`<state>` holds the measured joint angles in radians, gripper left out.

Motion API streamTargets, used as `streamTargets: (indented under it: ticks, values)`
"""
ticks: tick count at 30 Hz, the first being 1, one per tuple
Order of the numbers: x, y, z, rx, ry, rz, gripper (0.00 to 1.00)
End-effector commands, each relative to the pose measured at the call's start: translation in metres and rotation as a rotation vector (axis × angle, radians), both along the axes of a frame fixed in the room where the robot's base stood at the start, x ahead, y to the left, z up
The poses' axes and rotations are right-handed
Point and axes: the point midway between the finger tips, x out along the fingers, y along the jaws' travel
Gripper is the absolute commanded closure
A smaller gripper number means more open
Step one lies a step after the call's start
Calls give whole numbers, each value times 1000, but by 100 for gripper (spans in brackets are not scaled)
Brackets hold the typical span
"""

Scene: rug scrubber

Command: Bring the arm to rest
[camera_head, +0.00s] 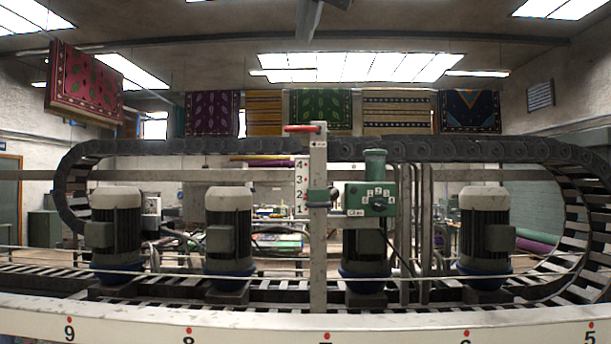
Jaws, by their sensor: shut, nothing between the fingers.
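My gripper does not show in the head view, and I cannot make out any part of my arm for certain. The rug scrubber fills the middle of the view. Its motors stand in a row, with a left motor (116,235), a second motor (229,240) and a right motor (485,235). A green control box (370,198) with numbered marks sits right of the upright post (318,240). A red-handled lever (303,128) sticks out left at the top of the post.
A white rail (250,326) with numbers and red dots crosses the front. A dark slatted conveyor track (400,149) loops around the motors. Patterned rugs hang behind, including a green rug (320,108) and a red rug (86,84). A grey-green cabinet (45,228) stands at the left.

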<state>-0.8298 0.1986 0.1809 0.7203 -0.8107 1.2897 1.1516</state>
Motion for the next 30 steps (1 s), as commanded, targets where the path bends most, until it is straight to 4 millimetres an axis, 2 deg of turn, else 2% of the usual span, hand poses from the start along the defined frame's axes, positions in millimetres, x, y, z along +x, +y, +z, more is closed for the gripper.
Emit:
streamTargets:
  ticks: [2,11,17,23,26,30]
  values:
    - [0,0,0,0,0,0,100]
    - [4,13,-42,-99,47,69,100]
    - [6,25,-90,-197,100,143,100]
    - [3,35,-164,-328,185,256,100]
    - [-3,37,-219,-410,249,332,100]
    - [-21,31,-317,-531,366,467,100]
